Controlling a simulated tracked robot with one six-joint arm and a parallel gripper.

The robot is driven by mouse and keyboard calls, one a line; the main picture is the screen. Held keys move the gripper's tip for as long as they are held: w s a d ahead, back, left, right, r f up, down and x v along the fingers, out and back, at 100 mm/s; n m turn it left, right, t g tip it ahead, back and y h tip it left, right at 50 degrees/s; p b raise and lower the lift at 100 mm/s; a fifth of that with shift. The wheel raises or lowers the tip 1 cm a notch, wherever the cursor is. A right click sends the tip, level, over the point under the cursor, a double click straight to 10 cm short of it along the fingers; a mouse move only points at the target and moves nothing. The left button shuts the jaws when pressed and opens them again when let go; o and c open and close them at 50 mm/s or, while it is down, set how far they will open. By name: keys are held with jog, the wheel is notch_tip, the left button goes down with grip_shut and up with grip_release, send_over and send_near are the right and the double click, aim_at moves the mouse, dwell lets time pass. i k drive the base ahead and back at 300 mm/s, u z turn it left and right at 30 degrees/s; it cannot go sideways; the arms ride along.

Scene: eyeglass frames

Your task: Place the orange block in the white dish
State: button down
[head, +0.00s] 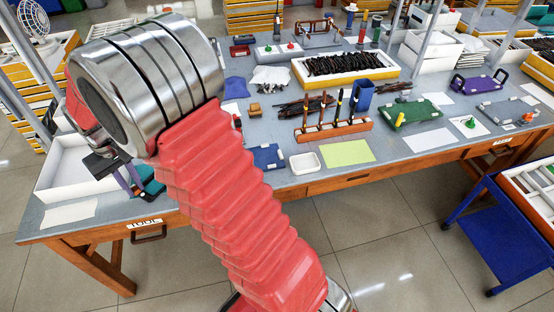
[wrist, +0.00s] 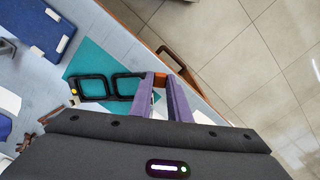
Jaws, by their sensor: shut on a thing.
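My gripper (wrist: 160,82) is shut on a small orange block (wrist: 160,79), held between its purple fingertips. In the head view my gripper (head: 130,182) is at the left end of the bench, near the front edge; the block cannot be made out there. The white dish (head: 306,162) is a small shallow dish near the bench's front middle, well to the right of my gripper. Black eyeglass frames (wrist: 92,88) lie on a teal mat (wrist: 96,62) beside the fingers in the wrist view.
A blue tray (head: 267,157) lies left of the dish and a yellow-green sheet (head: 348,153) right of it. Behind stands a wooden rack (head: 335,131) with upright tools. A white box (head: 68,178) is at the bench's left end.

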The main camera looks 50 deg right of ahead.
aim_at(304, 164)
jog(key=u, duration=0.65)
jog(key=k, duration=1.3)
jog(key=z, duration=0.4)
jog(key=i, duration=0.95)
jog(key=z, duration=0.45)
